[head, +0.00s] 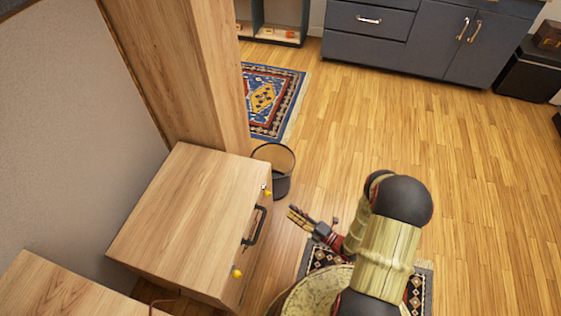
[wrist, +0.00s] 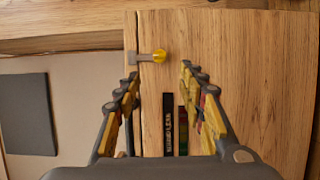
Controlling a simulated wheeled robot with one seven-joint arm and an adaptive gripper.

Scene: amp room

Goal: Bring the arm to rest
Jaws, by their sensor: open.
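My arm reaches down at the lower middle of the head view. My gripper (head: 291,214) is beside the front of a low wooden cabinet (head: 185,205), a little to the right of its black handle (head: 255,226). In the wrist view my gripper (wrist: 160,76) has its two fingers wide apart with nothing held between them. A wooden panel (wrist: 240,50) with a yellow knob (wrist: 159,56) lies beyond the fingertips. A dark upright strip (wrist: 168,125) shows between the fingers; I cannot tell what it is.
A dark waste bin (head: 281,182) stands just behind the cabinet's far corner, near my gripper. A wooden column rises behind it. A blue patterned rug (head: 268,95) lies beyond. Dark drawers (head: 395,45) line the back. The wooden floor (head: 440,135) to the right is clear.

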